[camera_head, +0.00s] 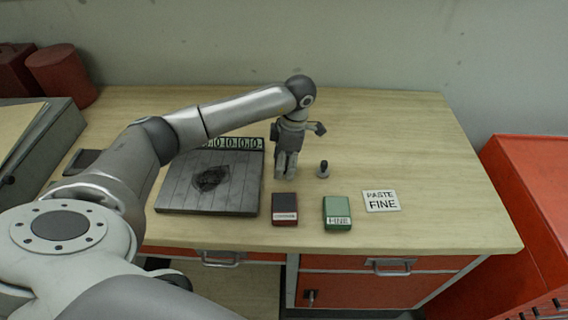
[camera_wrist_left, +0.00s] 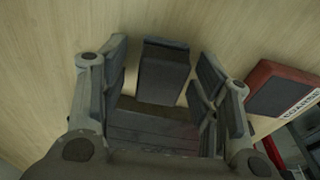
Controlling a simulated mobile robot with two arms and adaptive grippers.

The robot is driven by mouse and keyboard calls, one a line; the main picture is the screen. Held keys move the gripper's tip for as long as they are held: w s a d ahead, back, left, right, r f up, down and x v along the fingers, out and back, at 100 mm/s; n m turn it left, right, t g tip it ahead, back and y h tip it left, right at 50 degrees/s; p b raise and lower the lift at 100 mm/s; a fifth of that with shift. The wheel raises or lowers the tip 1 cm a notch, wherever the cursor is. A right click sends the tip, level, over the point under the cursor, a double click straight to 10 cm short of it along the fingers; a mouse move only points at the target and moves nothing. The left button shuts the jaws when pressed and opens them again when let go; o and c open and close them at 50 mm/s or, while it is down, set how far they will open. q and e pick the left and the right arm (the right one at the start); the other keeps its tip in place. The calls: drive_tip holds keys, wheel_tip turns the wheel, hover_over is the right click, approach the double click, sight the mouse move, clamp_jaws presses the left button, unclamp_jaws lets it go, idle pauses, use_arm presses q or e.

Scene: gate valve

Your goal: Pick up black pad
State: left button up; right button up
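A dark grey-black block (camera_wrist_left: 163,72), which looks like the black pad, sits on the pale wood in the left wrist view. It lies between the two spread fingers of my left gripper (camera_wrist_left: 160,80), with narrow gaps of wood showing on both sides. In the head view my left gripper (camera_head: 286,172) points down at the table, just right of the dark slatted board (camera_head: 235,195). The pad is hidden there behind the fingers. My right gripper is not in view.
A dark red pad (camera_head: 285,208) lies close in front of the gripper, with a green pad (camera_head: 337,212) to its right. A label card (camera_head: 382,200) lies farther right. The table's right and back are clear.

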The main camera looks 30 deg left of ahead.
use_arm(q)
drive_tip(key=c, duration=0.9)
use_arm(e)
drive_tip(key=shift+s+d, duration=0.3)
use_arm(q)
drive_tip(key=shift+r, duration=0.1)
drive_tip(key=shift+r, duration=0.55)
drive_tip(key=shift+s+d+r+b, duration=0.7)
drive_tip(key=shift+s+d+r, duration=0.6)
drive_tip(key=shift+d+r, duration=0.65)
drive_tip(key=shift+s+d+r+b, duration=0.7)
drive_tip(key=shift+s+d+r, duration=0.55)
drive_tip(key=shift+d+r, duration=0.75)
drive_tip(key=shift+s+d+r+b, duration=0.7)
drive_tip(key=shift+s+d+r, duration=0.6)
drive_tip(key=shift+d+r, duration=0.65)
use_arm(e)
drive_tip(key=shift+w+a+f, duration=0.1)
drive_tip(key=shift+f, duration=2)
